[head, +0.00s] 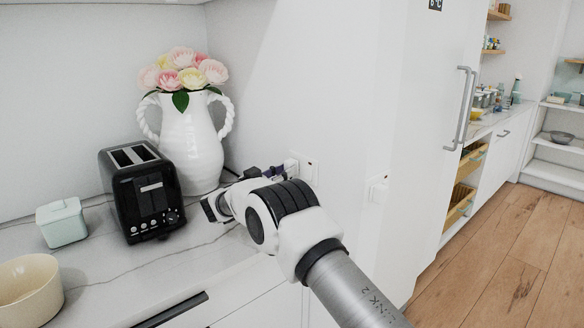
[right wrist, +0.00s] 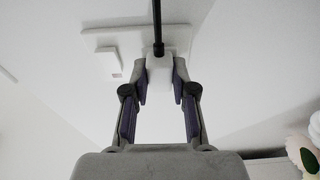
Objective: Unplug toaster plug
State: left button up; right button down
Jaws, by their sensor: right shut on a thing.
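The black toaster (head: 150,205) stands on the counter at the left. The white toaster plug (right wrist: 159,72), with a black cord (right wrist: 157,28), is at the wall outlet plate (right wrist: 104,40). In the head view, a white plug shape (head: 291,166) shows beside the plate (head: 311,171). My right gripper (right wrist: 160,75) has its two fingers on either side of the plug and is shut on it. In the head view, my right gripper (head: 265,172) is partly hidden by its own wrist. I cannot tell how deep the plug sits. My left gripper is not in view.
A white vase (head: 192,145) with flowers stands behind the toaster, left of my right gripper. A mint box (head: 62,222) and a cream bowl (head: 28,290) stand at the left. The counter's front is clear.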

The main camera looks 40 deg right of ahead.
aim_at(286, 168)
jog(key=shift+s+a, duration=0.15)
jog(key=shift+a, duration=1.15)
jog(key=shift+s+a, duration=0.1)
jog(key=shift+a, duration=1.15)
